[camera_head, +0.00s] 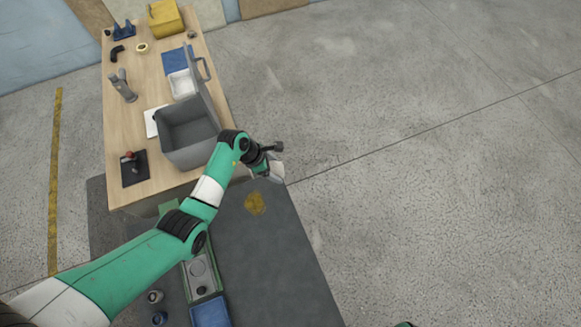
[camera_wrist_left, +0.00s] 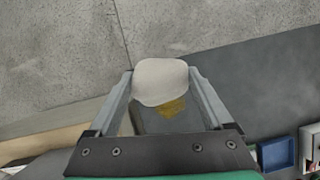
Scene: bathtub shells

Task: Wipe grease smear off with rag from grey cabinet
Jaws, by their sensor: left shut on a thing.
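The grey cabinet (camera_head: 275,262) shows its flat dark top in the lower middle of the head view. A yellow-brown grease smear (camera_head: 254,203) is on that top near its far edge. My left gripper (camera_head: 270,167) is shut on an off-white rag (camera_head: 277,173), just up and to the right of the smear in the head view. In the left wrist view the rag (camera_wrist_left: 161,80) is bunched between the two fingers, and the smear (camera_wrist_left: 173,109) shows just below it, partly covered. The rag appears apart from the smear; its height over the cabinet is hard to tell. My right gripper is out of view.
A wooden table (camera_head: 118,95) at upper left holds an open grey box (camera_head: 187,133), a yellow case (camera_head: 165,17) and small tools. A grey-green tray (camera_head: 200,273), a blue bin (camera_head: 210,312) and small jars stand left on the cabinet. Its right part is clear.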

